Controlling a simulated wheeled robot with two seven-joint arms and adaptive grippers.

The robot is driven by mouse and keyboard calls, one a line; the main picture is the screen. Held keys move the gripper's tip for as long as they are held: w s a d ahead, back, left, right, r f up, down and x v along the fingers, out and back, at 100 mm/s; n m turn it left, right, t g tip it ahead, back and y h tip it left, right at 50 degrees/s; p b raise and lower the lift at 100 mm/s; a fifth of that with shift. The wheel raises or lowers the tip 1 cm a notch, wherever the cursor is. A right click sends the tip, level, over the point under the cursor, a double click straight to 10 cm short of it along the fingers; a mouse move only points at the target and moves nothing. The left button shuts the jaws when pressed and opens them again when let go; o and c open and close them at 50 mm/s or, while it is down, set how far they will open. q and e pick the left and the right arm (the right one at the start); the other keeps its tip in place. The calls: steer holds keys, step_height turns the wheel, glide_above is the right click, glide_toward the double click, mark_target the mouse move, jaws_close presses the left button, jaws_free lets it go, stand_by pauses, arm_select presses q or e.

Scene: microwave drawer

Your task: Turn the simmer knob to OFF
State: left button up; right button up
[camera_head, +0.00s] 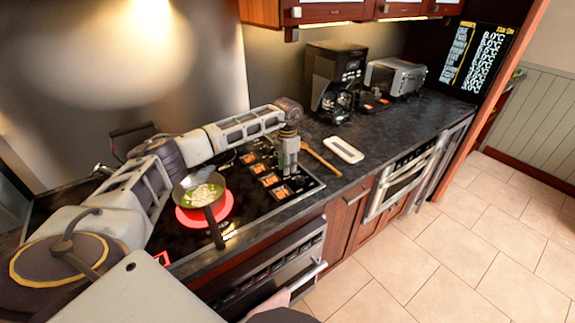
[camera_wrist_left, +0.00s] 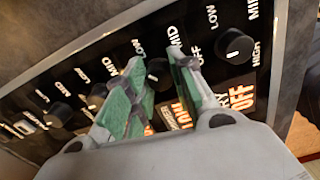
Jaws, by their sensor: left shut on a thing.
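My left gripper (camera_head: 288,168) reaches down over the control panel (camera_head: 268,182) on the right part of the black stove top. In the left wrist view, its green-padded fingers (camera_wrist_left: 155,58) are closed around a black stove knob (camera_wrist_left: 157,72), which is partly hidden between them. MID and LOW marks are near this knob; its name label is partly covered, so I cannot tell for certain that it is the simmer knob. Another black knob (camera_wrist_left: 235,47) with a white pointer line is to the right, among OFF, LOW, MID and HIGH marks. My right gripper is not seen.
A pan (camera_head: 201,188) with food stands on a red glowing burner (camera_head: 227,207), its handle toward the front. A wooden utensil (camera_head: 321,160) and a white tray (camera_head: 343,150) lie right of the gripper. A coffee maker (camera_head: 335,75) and toaster oven (camera_head: 396,76) stand farther back.

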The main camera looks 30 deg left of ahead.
arm_select(q)
steer(key=n, duration=0.3)
steer(key=shift+r+p, duration=0.1)
steer(key=shift+p, duration=0.2)
steer(key=n, duration=0.3)
steer(key=shift+n+p, duration=0.4)
steer(key=shift+n, duration=0.7)
steer(key=shift+n+p, duration=0.35)
steer(key=shift+n, duration=0.65)
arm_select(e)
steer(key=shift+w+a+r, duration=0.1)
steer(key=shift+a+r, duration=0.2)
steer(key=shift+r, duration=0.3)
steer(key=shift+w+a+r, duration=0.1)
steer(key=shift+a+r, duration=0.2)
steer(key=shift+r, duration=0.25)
arm_select(q)
steer(key=shift+w, duration=0.1)
steer(key=o, duration=0.7)
steer(key=shift+o, duration=1.7)
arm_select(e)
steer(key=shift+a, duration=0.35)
